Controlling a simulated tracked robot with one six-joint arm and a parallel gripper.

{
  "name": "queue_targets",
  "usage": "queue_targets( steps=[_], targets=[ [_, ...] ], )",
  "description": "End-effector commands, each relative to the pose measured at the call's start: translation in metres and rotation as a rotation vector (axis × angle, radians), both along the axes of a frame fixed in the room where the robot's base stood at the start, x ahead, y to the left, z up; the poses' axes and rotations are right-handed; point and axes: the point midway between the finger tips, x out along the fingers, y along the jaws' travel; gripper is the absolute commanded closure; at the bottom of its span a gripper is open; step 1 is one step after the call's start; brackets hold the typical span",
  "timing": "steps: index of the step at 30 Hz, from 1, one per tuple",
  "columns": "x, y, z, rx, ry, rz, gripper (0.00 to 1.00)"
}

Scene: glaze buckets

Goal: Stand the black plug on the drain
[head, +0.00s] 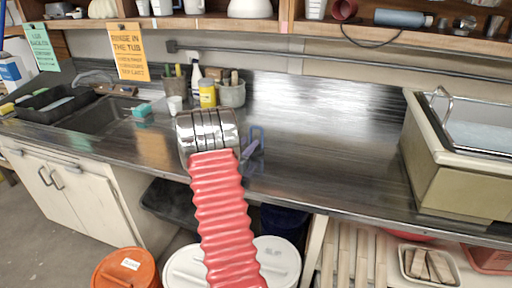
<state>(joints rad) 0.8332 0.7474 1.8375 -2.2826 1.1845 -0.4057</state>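My arm, in a red ribbed sleeve with a chrome joint, reaches up the middle of the head view over the counter. Small blue and purple parts just right of the chrome joint look like the fingers of my gripper (253,145). They are small and partly hidden by the joint, so I cannot tell whether they are open or what is between them. The dark sink (97,118) is set into the counter at the left. Its drain is not visible from here. I cannot make out the black plug with certainty; a small dark item (128,91) lies at the sink's back edge.
A black tray (45,112) sits at the sink's left. The counter's middle right (330,125) is clear, up to a cream basin (425,160).

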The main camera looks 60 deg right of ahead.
Motion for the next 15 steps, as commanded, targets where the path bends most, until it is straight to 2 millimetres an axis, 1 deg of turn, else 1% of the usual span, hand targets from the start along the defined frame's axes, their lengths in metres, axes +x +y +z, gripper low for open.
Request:
queue_targets(
  steps=[1, 3, 6, 15],
  targets=[
    [0.000, -0.008, 0.000, -0.001, 0.000, -0.001, 0.68],
    [-0.001, -0.017, 0.000, -0.001, 0.001, -0.001, 0.68],
    [-0.001, -0.025, 0.000, 0.000, 0.001, 0.000, 0.68],
    [0.000, -0.027, 0.000, 0.000, 0.001, 0.001, 0.68]
  ],
)
